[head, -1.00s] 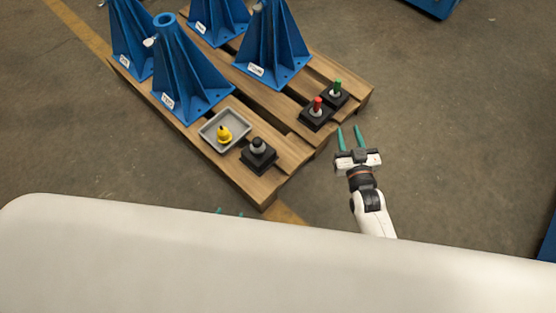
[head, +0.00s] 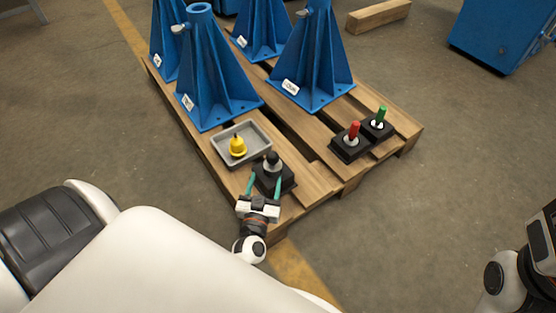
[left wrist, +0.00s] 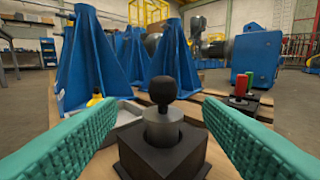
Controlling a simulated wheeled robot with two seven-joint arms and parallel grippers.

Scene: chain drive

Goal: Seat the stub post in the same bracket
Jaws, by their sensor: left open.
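A short grey post with a black ball on top (head: 272,160) stands upright in a black square block (head: 285,185) on the pallet. It fills the middle of the left wrist view (left wrist: 162,128). My left gripper (head: 263,186) is open and empty. Its teal fingers point at the post, one to each side of it in the wrist view. I cannot tell whether the fingertips reach past it. Blue ribbed brackets stand behind; the nearest (head: 208,80) has an open round top and a small grey knob (head: 178,29) at its side.
A grey tray (head: 262,128) with a yellow knobbed piece (head: 237,146) lies beside the block. A red-topped post (head: 353,132) and a green-topped post (head: 380,116) stand in black blocks to the right. The wooden pallet (head: 315,184) has open gaps.

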